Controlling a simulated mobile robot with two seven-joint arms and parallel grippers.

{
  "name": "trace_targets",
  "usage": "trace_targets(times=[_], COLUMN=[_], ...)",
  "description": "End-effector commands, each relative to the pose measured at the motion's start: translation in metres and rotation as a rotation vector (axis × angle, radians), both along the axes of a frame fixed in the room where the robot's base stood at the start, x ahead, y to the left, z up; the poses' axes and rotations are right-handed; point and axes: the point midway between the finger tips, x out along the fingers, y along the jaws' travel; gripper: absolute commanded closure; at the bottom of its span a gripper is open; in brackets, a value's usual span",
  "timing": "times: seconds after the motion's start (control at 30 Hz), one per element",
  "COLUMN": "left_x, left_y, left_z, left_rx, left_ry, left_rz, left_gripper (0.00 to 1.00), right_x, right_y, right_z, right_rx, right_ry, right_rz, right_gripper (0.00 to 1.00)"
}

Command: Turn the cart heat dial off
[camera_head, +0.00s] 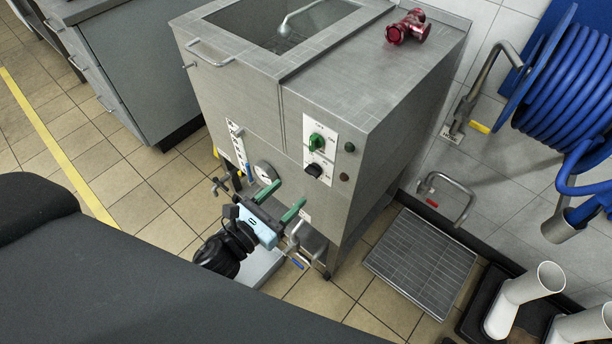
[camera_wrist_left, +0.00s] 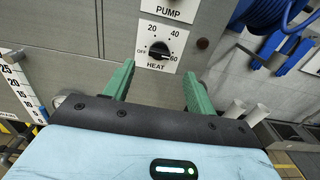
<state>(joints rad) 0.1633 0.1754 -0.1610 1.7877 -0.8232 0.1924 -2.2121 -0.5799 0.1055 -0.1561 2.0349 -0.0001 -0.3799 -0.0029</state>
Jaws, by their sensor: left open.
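The heat dial (camera_head: 314,170) is a black knob on a white plate on the front of the steel cart (camera_head: 345,120). In the left wrist view the heat dial (camera_wrist_left: 159,49) sits among the marks OFF, 20, 40 and 60. Its pointer seems to be on the 60 side, but it is too small to be sure. My left gripper (camera_head: 284,197) is open and empty, below and in front of the dial. In the left wrist view its green fingers (camera_wrist_left: 158,78) stand apart on either side below the dial, not touching it. My right gripper is not in view.
A green pump switch (camera_head: 316,141) sits just above the dial. A round gauge (camera_head: 265,171), valves and pipes are low on the cart front. A red fitting (camera_head: 408,27) lies on top. A blue hose reel (camera_head: 570,80) hangs at right. A floor grate (camera_head: 421,262) lies beside the cart.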

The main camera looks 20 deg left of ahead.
Motion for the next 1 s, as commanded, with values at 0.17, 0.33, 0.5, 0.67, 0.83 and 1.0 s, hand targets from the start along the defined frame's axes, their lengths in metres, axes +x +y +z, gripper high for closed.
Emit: trace_targets(times=[0.17, 0.33, 0.5, 0.67, 0.83, 1.0], left_x=[0.02, 0.045, 0.063, 0.07, 0.071, 0.07], left_y=[-0.007, -0.016, -0.023, -0.025, -0.026, -0.026], left_z=[0.002, 0.002, 0.001, 0.0, 0.0, 0.0], left_rx=[-0.003, -0.004, -0.004, -0.003, -0.003, -0.004], left_ry=[-0.002, -0.002, 0.0, 0.002, 0.002, 0.003], left_rz=[0.0, 0.0, 0.001, 0.001, 0.001, 0.001], left_gripper=[0.44, 0.44, 0.44, 0.44, 0.44, 0.54], right_x=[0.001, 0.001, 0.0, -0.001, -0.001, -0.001], right_y=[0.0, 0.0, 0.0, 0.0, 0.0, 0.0], right_z=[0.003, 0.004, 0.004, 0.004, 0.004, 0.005], right_rx=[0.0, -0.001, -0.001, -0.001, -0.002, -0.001], right_ry=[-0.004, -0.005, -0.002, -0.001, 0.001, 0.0], right_rz=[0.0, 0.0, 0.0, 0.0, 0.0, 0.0], right_gripper=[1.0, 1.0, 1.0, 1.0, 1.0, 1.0])
